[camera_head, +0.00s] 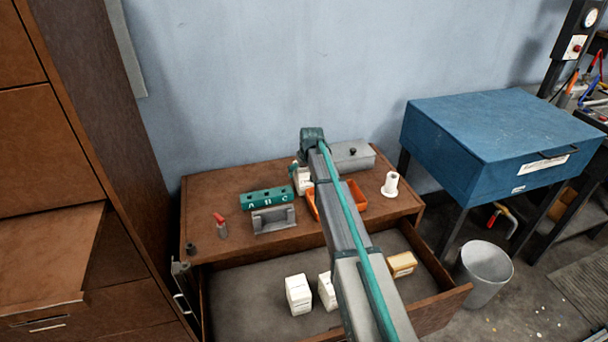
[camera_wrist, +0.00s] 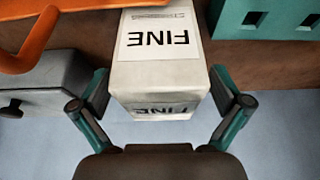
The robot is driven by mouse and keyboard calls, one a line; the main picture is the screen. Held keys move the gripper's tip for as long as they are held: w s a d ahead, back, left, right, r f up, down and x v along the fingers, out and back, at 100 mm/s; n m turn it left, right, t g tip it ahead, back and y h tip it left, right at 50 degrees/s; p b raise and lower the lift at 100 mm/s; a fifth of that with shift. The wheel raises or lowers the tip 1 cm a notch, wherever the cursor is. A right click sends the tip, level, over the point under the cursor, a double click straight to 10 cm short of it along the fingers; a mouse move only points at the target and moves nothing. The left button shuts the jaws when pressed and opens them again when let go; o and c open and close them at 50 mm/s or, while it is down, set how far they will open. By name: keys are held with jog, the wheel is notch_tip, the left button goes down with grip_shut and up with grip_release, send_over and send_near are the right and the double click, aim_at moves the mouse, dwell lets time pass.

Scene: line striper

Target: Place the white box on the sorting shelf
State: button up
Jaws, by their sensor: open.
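A white box (camera_head: 303,184) labelled "FINE" stands on the wooden bench top; in the wrist view the box (camera_wrist: 160,70) fills the upper middle. My gripper (camera_wrist: 160,100) is open, with one teal-and-dark finger on each side of this box. Both fingers appear close to its sides; contact is unclear. In the head view my gripper (camera_head: 301,170) partly overlaps the box. No thing is marked as the sorting shelf; a teal rack (camera_head: 266,205) lettered A B C stands left of the box and shows at upper right in the wrist view (camera_wrist: 270,18).
An orange tray (camera_head: 360,199) and grey case (camera_head: 353,156) are near the box. A white spool (camera_head: 390,185), grey holder (camera_head: 272,219) and red-tipped bottle (camera_head: 220,226) stand on the bench. The open drawer (camera_head: 250,312) below holds white boxes (camera_head: 298,296) and a yellowish one (camera_head: 402,264).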

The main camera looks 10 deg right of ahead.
jog(key=b+v, duration=0.1)
jog(key=v, duration=1)
jog(key=shift+c, duration=0.2)
jog(key=shift+a, duration=0.15)
